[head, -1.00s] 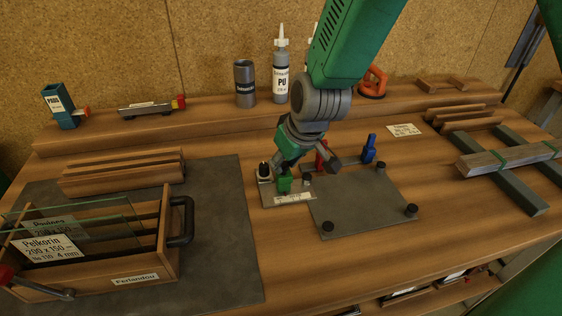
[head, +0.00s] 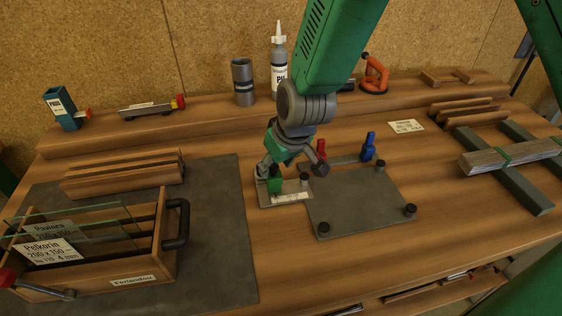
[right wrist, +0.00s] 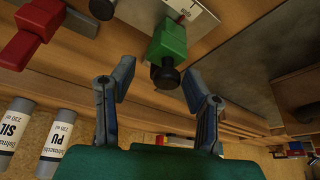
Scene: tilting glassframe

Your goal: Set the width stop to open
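A small green block (head: 275,184) with a black knob stands on a light labelled plate (head: 292,196); I cannot tell for certain whether it is the width stop. My right gripper (head: 291,170) is just above and behind it, fingers spread and empty. In the right wrist view the green block (right wrist: 169,42) lies just beyond the gap between the open fingertips (right wrist: 160,85), apart from both. A red lever (head: 321,149) and a blue lever (head: 368,147) stand behind the plates. My left gripper is not in view.
A dark plate (head: 355,200) with black knobs adjoins on the right. A crate with glass panes (head: 140,268) stands at the left. A grey can (head: 243,82) and a PU bottle (head: 279,75) are on the back ledge.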

